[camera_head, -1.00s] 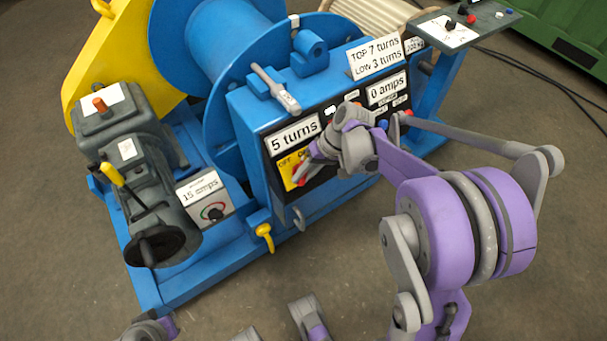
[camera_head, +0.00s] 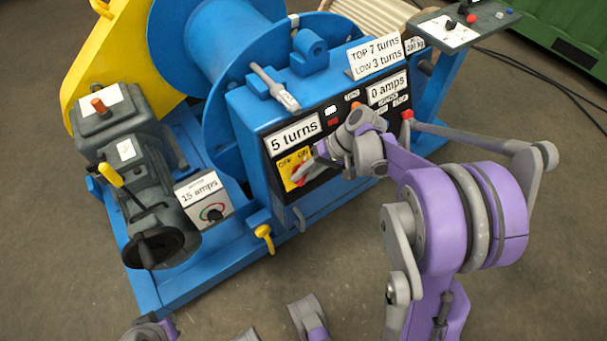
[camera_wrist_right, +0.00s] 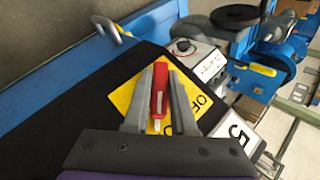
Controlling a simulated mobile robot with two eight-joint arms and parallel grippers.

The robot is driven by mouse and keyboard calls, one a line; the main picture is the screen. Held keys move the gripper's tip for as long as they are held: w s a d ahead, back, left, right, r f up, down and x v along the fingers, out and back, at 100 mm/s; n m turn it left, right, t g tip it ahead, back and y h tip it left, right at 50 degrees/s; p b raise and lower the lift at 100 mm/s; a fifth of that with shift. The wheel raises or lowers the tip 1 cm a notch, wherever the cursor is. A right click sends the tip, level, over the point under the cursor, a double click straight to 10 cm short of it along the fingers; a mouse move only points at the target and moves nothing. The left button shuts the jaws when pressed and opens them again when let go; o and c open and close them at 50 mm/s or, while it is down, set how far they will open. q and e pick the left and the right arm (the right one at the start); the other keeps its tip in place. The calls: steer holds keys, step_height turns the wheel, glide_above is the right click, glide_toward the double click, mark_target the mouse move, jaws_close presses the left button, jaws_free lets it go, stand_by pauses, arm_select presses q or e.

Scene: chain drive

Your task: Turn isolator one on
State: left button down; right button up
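Isolator one looks to be the red switch handle on a yellow plate (camera_head: 284,167) marked OFF and ON, at the left end of the black panel below the "5 turns" sign. My right gripper (camera_head: 303,171) is at this switch and partly covers it. In the right wrist view the red handle (camera_wrist_right: 159,88) lies between the two grey fingers (camera_wrist_right: 160,75), with very little gap on either side; the fingers look closed on it. The OFF letters show beside the right finger, while the ON letters are mostly hidden.
The blue winch frame (camera_head: 249,107) carries the panel. A grey motor with a black handwheel (camera_head: 153,247) and a "15 amps" box (camera_head: 204,199) stand to the left. A yellow hook-shaped handle (camera_head: 264,235) hangs below the panel. Open floor lies in front.

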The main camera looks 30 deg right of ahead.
steer(key=o, duration=0.4)
steer(key=p+v, duration=0.2)
steer(key=v, duration=0.8)
steer(key=shift+d+r, duration=0.2)
steer(key=shift+r, duration=0.15)
steer(key=shift+s, duration=0.1)
